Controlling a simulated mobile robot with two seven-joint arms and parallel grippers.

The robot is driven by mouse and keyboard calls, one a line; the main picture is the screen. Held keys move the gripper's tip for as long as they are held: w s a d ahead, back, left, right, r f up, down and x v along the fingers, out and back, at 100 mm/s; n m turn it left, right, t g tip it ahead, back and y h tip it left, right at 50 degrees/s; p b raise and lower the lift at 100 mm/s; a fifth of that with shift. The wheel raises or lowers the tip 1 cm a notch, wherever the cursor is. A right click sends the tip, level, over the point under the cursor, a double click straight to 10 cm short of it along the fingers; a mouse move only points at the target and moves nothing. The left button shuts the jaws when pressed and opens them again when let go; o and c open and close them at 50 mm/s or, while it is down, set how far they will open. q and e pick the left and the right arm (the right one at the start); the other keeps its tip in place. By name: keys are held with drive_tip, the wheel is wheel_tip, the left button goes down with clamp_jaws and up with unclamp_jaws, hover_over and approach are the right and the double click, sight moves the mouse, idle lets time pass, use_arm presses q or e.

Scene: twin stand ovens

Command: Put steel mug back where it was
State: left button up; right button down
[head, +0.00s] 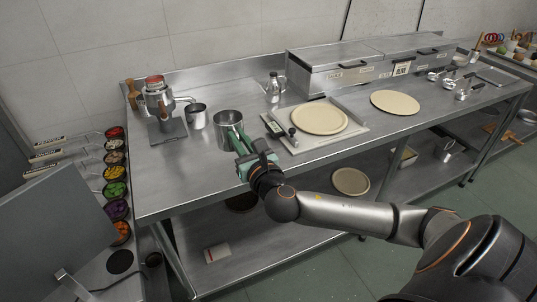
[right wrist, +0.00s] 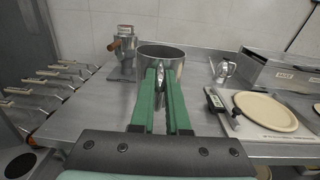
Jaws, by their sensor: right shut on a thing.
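A large steel mug (head: 227,124) is upright over the left part of the steel counter (head: 180,180). My right gripper (head: 238,142) reaches it from the front, with its green fingers shut on the mug's handle. In the right wrist view the mug (right wrist: 150,55) is just beyond the fingertips, and the handle (right wrist: 160,78) lies between the green fingers (right wrist: 161,85). I cannot tell whether the mug's base touches the counter. A smaller steel cup (head: 196,117) stands to its left. My left gripper is not in view.
A coffee-maker-like device (head: 158,98) stands at the back left. A scale-like tool (head: 272,126) and a tray with a round tan board (head: 319,118) are right of the mug. A small steel jug (head: 273,88) stands behind. The counter's front left is clear.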

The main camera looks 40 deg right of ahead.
drive_tip(key=shift+h, duration=0.3)
drive_tip(key=w+d+f+b, duration=0.1)
drive_tip(key=w+d+f, duration=0.1)
drive_tip(key=d+f, duration=0.1)
drive_tip(key=w+d+f+b, duration=0.1)
drive_tip(key=w+d+f, duration=0.2)
drive_tip(key=d+f, duration=0.1)
drive_tip(key=w+d+f+b, duration=0.1)
drive_tip(key=w+d+f, duration=0.1)
drive_tip(key=d+f, duration=0.1)
drive_tip(key=shift+w+d+f, duration=0.15)
drive_tip(key=shift+d+f, duration=0.05)
drive_tip(key=shift+d, duration=0.05)
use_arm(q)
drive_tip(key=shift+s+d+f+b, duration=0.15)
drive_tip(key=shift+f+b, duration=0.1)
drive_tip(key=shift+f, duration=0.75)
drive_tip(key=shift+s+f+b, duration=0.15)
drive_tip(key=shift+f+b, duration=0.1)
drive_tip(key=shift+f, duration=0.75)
use_arm(e)
drive_tip(key=shift+f, duration=1.5)
drive_tip(key=shift+f, duration=0.1)
drive_tip(key=c, duration=0.9)
unclamp_jaws()
drive_tip(key=shift+f, duration=0.1)
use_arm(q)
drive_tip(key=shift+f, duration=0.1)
